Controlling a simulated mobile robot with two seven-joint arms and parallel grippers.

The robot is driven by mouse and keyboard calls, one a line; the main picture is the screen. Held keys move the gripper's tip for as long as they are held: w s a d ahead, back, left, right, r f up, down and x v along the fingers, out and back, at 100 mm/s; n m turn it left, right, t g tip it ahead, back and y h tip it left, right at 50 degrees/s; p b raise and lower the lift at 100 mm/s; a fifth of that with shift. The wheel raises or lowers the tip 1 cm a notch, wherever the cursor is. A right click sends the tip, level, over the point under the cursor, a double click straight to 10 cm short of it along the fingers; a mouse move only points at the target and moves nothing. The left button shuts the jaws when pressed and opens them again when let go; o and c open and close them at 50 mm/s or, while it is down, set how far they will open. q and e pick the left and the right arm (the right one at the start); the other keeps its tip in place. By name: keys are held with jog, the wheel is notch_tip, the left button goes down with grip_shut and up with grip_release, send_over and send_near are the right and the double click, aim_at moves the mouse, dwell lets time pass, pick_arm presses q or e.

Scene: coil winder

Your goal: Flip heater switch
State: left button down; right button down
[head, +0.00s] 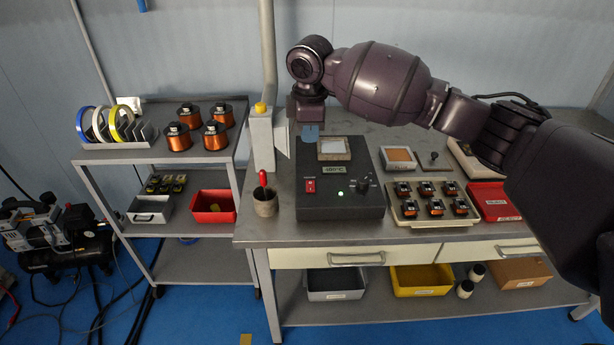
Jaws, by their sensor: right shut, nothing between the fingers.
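The heater is a dark box (341,208) on the workbench. A red rocker switch (310,186) sits on the left of its sloped top, and I cannot tell its position. A display reading about 400°C (335,169), a lit green light (340,194) and a black knob (363,186) are also on it. A pale square plate (333,149) is at its back. My right gripper (310,132) points down above the heater's back left corner, behind the switch and apart from it. It is shut and empty. My left gripper is out of view.
A cup with a red-handled tool (265,201) stands left of the heater. A tray of small coils (432,209) and a red bin (494,202) are to the right. A grey post (262,140) rises at the back left. A shelf cart (145,153) holds copper coils and tape rolls.

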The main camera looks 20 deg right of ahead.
jog(key=b, duration=0.3)
send_near(309, 183)
jog(key=f, duration=0.5)
jog(key=w+f, duration=0.1)
jog(key=f, duration=0.1)
jog(key=shift+d+f, duration=0.15)
jog(key=shift+f, duration=0.05)
jog(key=shift+f, duration=0.3)
jog(key=shift+s+p, duration=0.1)
jog(key=shift+p, duration=0.2)
